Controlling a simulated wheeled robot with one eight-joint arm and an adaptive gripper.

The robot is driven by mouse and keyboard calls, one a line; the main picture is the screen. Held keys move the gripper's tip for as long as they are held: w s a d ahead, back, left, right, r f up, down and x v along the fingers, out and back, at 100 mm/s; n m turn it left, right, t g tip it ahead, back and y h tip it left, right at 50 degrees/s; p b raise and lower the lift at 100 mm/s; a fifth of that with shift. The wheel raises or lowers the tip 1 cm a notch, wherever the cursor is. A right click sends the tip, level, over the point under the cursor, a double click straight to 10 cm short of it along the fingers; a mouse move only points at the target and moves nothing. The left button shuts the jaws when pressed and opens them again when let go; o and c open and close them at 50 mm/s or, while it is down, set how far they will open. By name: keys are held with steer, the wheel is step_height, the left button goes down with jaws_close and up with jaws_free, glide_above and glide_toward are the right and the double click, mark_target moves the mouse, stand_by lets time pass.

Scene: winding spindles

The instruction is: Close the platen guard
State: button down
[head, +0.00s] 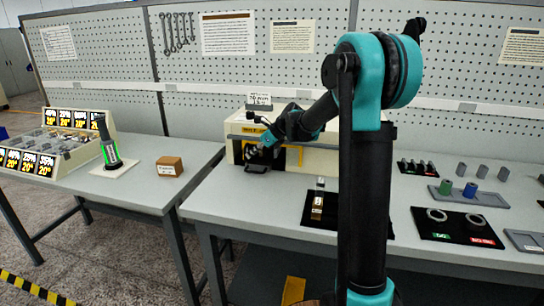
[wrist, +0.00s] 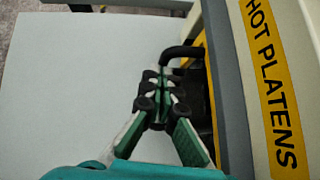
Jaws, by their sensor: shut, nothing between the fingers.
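The cream press (head: 236,129) stands at the back left of the right-hand table, with a yellow "HOT PLATENS" label (wrist: 272,80) filling the right of the wrist view. A black bar handle (wrist: 184,51) sticks out from the press front, beside a yellow strip; it also shows low at the opening in the head view (head: 257,169). I cannot make out the whole guard or how far open it is. My gripper (wrist: 158,84) is shut and empty, its tips right by the outer end of the handle. I cannot tell whether they touch. In the head view my gripper (head: 256,152) is at the press front.
A black mat (head: 313,223) with a small upright item lies right of the press. Past my arm are a grey tray (head: 470,196) with green and blue pieces and a black mat with two rings (head: 455,228). A brown box (head: 169,166) stands on the left table.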

steer(key=w+a, duration=0.2)
steer(key=a, duration=0.4)
steer(key=shift+a+r, duration=0.1)
